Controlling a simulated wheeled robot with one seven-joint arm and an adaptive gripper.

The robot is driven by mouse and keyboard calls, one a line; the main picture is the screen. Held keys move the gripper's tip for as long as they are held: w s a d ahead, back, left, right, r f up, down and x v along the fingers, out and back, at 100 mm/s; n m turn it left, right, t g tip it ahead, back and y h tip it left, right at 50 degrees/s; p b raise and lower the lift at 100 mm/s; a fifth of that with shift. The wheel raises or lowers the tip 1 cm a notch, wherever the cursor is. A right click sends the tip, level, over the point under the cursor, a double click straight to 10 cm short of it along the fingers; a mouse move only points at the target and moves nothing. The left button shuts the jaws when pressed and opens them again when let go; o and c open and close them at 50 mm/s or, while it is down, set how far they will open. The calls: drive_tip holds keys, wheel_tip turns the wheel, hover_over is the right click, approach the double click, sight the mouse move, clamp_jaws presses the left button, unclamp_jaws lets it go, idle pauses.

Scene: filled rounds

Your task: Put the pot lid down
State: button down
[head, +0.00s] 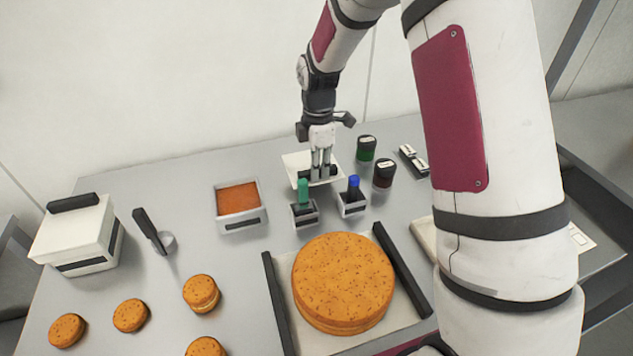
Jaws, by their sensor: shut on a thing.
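The pot lid (293,164) looks like a flat, pale square plate with a dark bar handle, at the back middle of the table. My gripper (320,173) points down and is shut on the dark handle. I cannot tell whether the lid touches the table or hangs just above it. The fingers hide part of the lid, and the green-topped item stands in front of its near edge. An open white square pot (240,222) with orange-brown filling stands to the left of the lid.
Small holders with a green-topped item (303,192) and a blue-topped item (353,186) stand close in front. Dark jars (366,150) (383,174) stand right. A large round cake (343,280) lies on a tray. A white box (78,235) stands left. Table behind the pot is clear.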

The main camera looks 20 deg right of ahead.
drive_tip(key=shift+f, duration=2.1)
drive_tip(key=shift+f, duration=0.15)
drive_tip(key=c, duration=1.5)
unclamp_jaws()
drive_tip(key=shift+c, duration=0.2)
